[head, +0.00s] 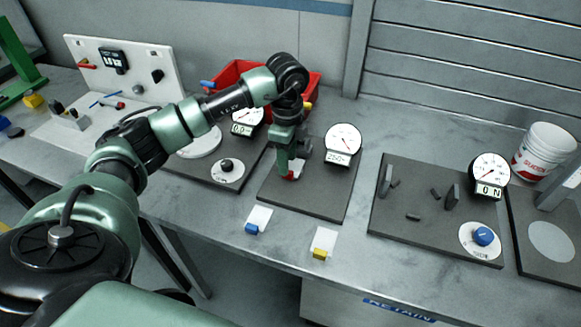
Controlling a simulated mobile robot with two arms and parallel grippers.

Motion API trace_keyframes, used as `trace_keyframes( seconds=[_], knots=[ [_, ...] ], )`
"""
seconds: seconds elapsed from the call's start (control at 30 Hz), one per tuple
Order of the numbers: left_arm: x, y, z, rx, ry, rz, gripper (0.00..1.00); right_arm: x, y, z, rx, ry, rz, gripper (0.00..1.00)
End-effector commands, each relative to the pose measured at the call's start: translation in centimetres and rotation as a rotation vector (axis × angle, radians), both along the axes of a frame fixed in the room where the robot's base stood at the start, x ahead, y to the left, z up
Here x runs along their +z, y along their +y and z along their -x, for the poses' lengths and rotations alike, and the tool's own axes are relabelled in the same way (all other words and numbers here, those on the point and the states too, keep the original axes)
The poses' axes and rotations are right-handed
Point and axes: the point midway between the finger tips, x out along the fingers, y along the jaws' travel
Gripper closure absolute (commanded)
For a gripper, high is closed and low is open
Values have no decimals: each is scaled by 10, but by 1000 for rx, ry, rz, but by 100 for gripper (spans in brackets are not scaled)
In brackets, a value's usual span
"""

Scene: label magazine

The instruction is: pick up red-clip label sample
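My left gripper (289,172) points down over the dark plate (318,202) in the middle of the bench. A small white and red piece (292,172) shows right at its fingertips, and it looks like the red-clip label sample. The fingers and arm cover part of it. I cannot tell whether the fingers are shut on it or only around it. A white label with a blue clip (251,228) and one with a yellow clip (319,253) lie near the bench's front edge. My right gripper is not in view.
A dial gauge (343,139) stands at the back of the middle plate. A red bin (314,88) is behind my arm. Another gauge plate (397,225) with a blue knob (483,236) lies to the right, near a white bucket (543,150). The bench between the middle and right plates is clear.

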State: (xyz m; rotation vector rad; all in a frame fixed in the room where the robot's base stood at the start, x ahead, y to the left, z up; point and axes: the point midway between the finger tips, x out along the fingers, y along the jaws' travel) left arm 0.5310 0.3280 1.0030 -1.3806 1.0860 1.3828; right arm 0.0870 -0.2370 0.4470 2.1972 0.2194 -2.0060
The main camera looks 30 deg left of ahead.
Motion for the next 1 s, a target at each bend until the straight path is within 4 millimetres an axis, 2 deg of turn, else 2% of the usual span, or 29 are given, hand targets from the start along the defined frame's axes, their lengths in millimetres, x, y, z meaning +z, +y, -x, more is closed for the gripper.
trace_keyframes(
  seconds=[0.07,0.2,0.47,0.5,0.6,0.63,1.0],
  knots=[
    [-10,0,2,0,6,-1,60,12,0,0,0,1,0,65],
    [-28,-1,1,0,2,1,60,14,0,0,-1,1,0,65],
    [-34,-1,0,-2,0,1,60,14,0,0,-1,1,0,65],
    [-34,-1,0,-2,0,1,66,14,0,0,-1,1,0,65],
    [-33,-1,0,-2,0,1,93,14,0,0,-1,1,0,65],
    [-33,-1,0,-2,0,1,100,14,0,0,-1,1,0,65],
    [-32,-1,0,-2,0,2,100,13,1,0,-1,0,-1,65]
  ],
)
